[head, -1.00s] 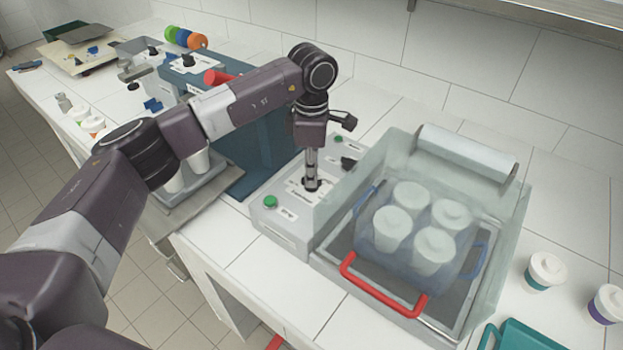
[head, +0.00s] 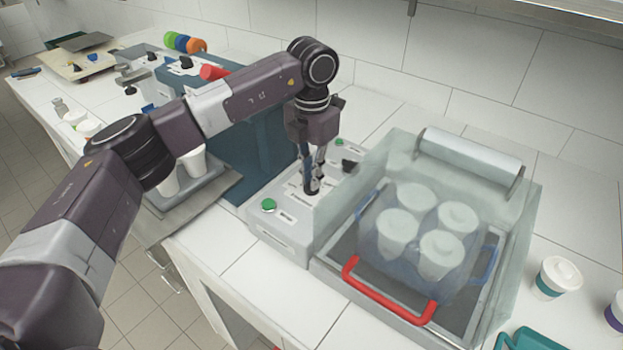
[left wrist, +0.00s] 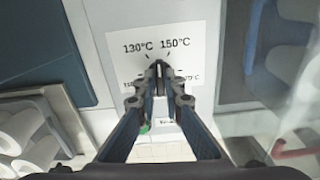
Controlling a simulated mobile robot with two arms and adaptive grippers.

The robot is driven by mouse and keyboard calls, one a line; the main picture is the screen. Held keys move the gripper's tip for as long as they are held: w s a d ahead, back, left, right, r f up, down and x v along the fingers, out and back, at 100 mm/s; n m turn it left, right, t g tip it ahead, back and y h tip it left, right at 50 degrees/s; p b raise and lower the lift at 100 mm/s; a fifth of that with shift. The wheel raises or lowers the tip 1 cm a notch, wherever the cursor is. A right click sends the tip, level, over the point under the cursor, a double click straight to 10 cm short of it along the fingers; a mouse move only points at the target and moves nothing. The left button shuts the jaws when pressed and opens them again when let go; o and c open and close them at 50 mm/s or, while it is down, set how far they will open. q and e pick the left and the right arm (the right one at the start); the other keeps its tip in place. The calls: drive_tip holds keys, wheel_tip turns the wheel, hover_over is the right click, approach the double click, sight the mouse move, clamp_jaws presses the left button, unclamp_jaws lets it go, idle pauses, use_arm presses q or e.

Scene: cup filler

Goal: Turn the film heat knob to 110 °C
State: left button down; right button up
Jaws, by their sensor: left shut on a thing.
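The film heat knob (head: 313,187) is a small dark knob on the grey control box (head: 290,238) beside the clear-hooded machine. My left gripper (head: 312,183) points straight down and is shut on the knob. In the left wrist view my fingertips (left wrist: 160,76) meet over the knob. The white dial label (left wrist: 156,38) reads 130 °C and 150 °C above the knob. Lower marks at left and right are partly covered by my fingers. The knob's pointer is mostly hidden, so I cannot tell its exact setting. My right gripper is in neither view.
A green button (head: 268,205) sits on the box near my left gripper. The clear hood (head: 375,165) stands close on the right, with several white cups inside and a red handle (head: 385,294) in front. A blue machine (head: 255,150) stands on the left.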

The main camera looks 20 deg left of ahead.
use_arm(q)
drive_tip(key=n+b, duration=0.1)
drive_tip(key=n, duration=0.4)
drive_tip(key=shift+n, duration=0.4)
drive_tip(key=n+b, duration=0.1)
drive_tip(key=n, duration=0.4)
drive_tip(key=shift+w, duration=0.1)
drive_tip(key=n+b, duration=0.1)
drive_tip(key=n, duration=0.3)
drive_tip(key=shift+r+n, duration=0.1)
drive_tip(key=shift+n, duration=1.8)
drive_tip(key=c, duration=2)
unclamp_jaws()
drive_tip(key=shift+c, duration=0.2)
wheel_tip(320, 180, up, 12)
